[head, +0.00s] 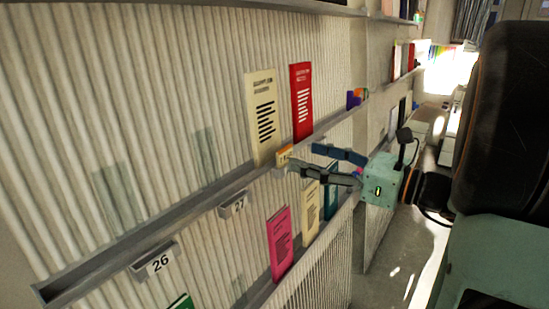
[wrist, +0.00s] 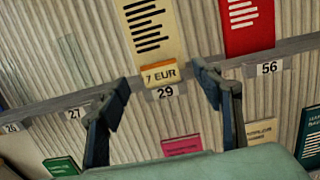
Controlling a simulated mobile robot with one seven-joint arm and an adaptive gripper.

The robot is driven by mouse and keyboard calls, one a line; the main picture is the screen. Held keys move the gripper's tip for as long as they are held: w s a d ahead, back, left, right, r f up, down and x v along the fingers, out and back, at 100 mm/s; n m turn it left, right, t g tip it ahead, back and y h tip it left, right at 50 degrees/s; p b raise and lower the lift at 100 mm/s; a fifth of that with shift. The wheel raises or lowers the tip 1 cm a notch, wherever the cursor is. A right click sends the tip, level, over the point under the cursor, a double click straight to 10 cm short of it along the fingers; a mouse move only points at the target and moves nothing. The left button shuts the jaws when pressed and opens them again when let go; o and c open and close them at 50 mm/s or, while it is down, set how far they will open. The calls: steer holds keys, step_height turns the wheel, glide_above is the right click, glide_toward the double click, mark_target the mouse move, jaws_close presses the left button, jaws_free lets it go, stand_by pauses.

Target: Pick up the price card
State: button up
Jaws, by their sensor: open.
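The price card (wrist: 160,75) is a small cream card with an orange top edge, reading "7 EUR". It sits on the ledge above the number label 29, in front of the foot of a cream leaflet. In the head view the price card (head: 285,154) shows as a small orange and pale piece by the fingertips. My gripper (wrist: 161,86) is open. In the wrist view its two dark fingers stand left and right of the card, with gaps on both sides. The head view shows my gripper (head: 300,158) reaching from the right to the ledge.
A cream leaflet (head: 262,115) and a red leaflet (head: 301,100) stand on the ledge (head: 205,198) against the ribbed wall. Pink (head: 280,243) and cream (head: 310,211) leaflets stand on the lower row. A purple and orange item (head: 355,97) is further along the ledge.

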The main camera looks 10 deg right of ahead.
mark_target(286, 151)
steer(key=p+x, duration=0.1)
steer(key=x, duration=0.5)
steer(key=shift+w+a+f, duration=0.1)
steer(key=shift+w+a, duration=0.05)
steer(key=shift+a, duration=0.15)
steer(key=c, duration=0.9)
